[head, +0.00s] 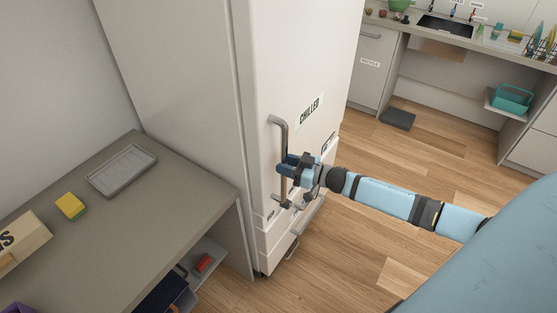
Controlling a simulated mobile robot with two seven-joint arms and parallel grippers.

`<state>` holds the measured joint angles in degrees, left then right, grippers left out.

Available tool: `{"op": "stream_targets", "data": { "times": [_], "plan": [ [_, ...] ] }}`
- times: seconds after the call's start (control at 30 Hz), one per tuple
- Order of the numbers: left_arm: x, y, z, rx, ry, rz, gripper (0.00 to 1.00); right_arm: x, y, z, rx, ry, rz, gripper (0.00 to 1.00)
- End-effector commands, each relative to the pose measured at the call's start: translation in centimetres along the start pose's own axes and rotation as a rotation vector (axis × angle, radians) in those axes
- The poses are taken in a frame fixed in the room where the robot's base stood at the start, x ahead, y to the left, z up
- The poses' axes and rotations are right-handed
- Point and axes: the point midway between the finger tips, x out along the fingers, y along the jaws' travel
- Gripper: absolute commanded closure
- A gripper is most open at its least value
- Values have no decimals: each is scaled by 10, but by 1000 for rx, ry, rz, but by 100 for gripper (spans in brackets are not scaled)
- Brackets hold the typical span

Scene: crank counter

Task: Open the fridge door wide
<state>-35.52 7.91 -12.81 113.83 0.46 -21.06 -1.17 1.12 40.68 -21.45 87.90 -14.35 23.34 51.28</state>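The tall white fridge (180,70) stands at the upper middle. Its door (300,70) carries a "CHILLED" label (309,109) and looks closed or nearly so. A grey vertical bar handle (284,133) is on the door's left side. My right gripper (286,180) is at the lower part of this handle, with its fingers around or beside the bar. The gripper's body hides part of the bar, and I cannot tell whether the fingers are closed on it. My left gripper is not in view.
A grey counter (130,215) at left holds a tray (122,169) and a yellow sponge (71,206). Drawers (290,235) sit below the fridge door. Open wooden floor (360,240) lies right of the fridge. A dark mat (398,119) lies near the sink counter (440,38).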

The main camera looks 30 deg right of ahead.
Motion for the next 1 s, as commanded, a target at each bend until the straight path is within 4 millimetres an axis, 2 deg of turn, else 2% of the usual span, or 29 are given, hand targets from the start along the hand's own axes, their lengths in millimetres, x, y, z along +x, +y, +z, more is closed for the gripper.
{"op": "stream_targets", "data": {
  "times": [0.03,0.2,0.53,0.67,0.7,1.0],
  "plan": [
    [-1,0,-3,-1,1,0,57,8,0,-2,0,2,1,66],
    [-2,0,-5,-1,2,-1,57,22,0,0,1,1,0,66],
    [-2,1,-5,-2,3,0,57,24,0,1,1,0,0,66],
    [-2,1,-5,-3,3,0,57,24,0,0,1,0,0,96],
    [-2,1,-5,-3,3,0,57,24,0,0,1,0,0,100],
    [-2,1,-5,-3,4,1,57,23,0,1,0,0,-7,100]
  ]
}}
